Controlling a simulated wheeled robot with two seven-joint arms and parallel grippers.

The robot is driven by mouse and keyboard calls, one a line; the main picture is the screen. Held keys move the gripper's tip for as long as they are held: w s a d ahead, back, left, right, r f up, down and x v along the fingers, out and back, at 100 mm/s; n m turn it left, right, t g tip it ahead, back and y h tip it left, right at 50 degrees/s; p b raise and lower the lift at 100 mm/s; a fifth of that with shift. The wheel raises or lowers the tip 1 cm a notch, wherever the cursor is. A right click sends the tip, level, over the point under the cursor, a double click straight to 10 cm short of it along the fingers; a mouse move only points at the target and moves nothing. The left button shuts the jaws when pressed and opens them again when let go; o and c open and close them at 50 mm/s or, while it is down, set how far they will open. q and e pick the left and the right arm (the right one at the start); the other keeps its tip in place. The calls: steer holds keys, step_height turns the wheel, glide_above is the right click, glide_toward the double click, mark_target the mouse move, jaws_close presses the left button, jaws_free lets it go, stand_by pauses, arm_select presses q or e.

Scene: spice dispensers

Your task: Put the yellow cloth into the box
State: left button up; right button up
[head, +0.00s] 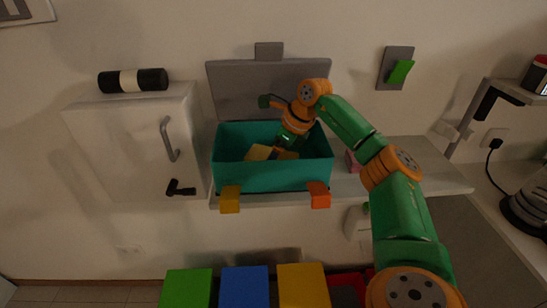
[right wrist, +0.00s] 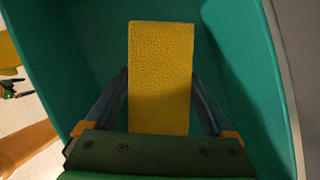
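The teal box (head: 273,179) stands open on a grey shelf in the head view. My right arm reaches down into it, and its gripper (head: 284,149) is inside the walls. The yellow cloth (right wrist: 160,75) is a flat, textured rectangle in the right wrist view. The fingers of my right gripper (right wrist: 160,95) meet its left and right edges, so it appears held between them, with the box's teal walls around it. In the head view a pale yellow piece (head: 257,152) shows beside the gripper, partly hidden. My left gripper is not in view.
A white cabinet (head: 135,140) with a handle is left of the box, with a black-and-white roll (head: 133,81) on top. Yellow (head: 230,199) and orange (head: 319,195) clips sit at the shelf's front. Green (head: 187,288), blue (head: 245,287) and yellow (head: 303,285) blocks are below.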

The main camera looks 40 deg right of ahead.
steer(key=p+v, duration=0.1)
steer(key=v, duration=1.1)
steer(key=shift+r+p, duration=0.15)
steer(key=shift+p, duration=0.25)
steer(key=shift+w, duration=0.15)
